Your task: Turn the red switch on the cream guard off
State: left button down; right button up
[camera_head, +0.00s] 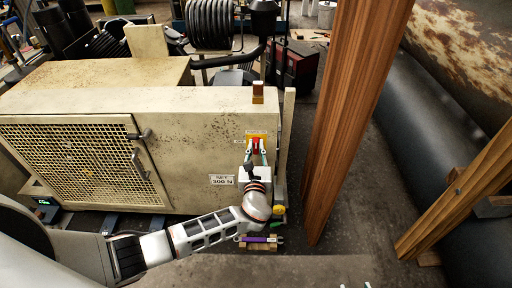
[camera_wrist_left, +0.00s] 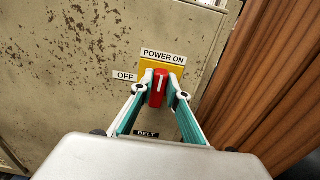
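The red switch (camera_wrist_left: 159,88) sits on a yellow plate (camera_wrist_left: 176,70) on the cream guard (camera_head: 200,110). Its white line points up toward the "POWER ON" label (camera_wrist_left: 163,56). The "OFF" label (camera_wrist_left: 125,76) is to its left. The switch also shows in the head view (camera_head: 256,143). My left gripper (camera_wrist_left: 160,84) reaches up to it, one teal-padded finger on each side, tips very near its sides. I cannot tell whether the fingers press on it.
A tall wooden post (camera_head: 350,110) stands right of the guard. A yellow mesh panel (camera_head: 85,155) with a dark handle is at the left. A purple-handled tool (camera_head: 259,240) lies below my left wrist. A dark tank (camera_head: 430,125) lies at the far right.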

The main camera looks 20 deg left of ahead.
jog(key=shift+f, duration=0.2)
pick_arm(q)
jog(key=n, duration=0.1)
jog(key=n+b, duration=0.2)
jog(key=shift+s+a+f+n, duration=0.1)
jog(key=shift+a+f+n, duration=0.15)
jog(key=shift+f+n, duration=0.05)
jog(key=n+b, duration=0.3)
jog(key=n, duration=0.2)
jog(key=n+b, duration=0.3)
jog(key=n, duration=0.1)
jog(key=a+f+n+b, duration=0.1)
jog(key=n+b, duration=0.3)
jog(key=n, duration=0.1)
jog(key=shift+s+n, duration=0.15)
jog(key=shift+n, duration=0.15)
pick_arm(e)
notch_tip(320, 180, down, 6)
jog(key=shift+w+f+n, duration=0.2)
jog(key=shift+w+n, duration=0.1)
jog(key=shift+w, duration=0.1)
jog(key=shift+d, duration=0.15)
pick_arm(q)
jog(key=c, duration=2)
grip_release()
pick_arm(e)
jog(key=shift+f, duration=0.1)
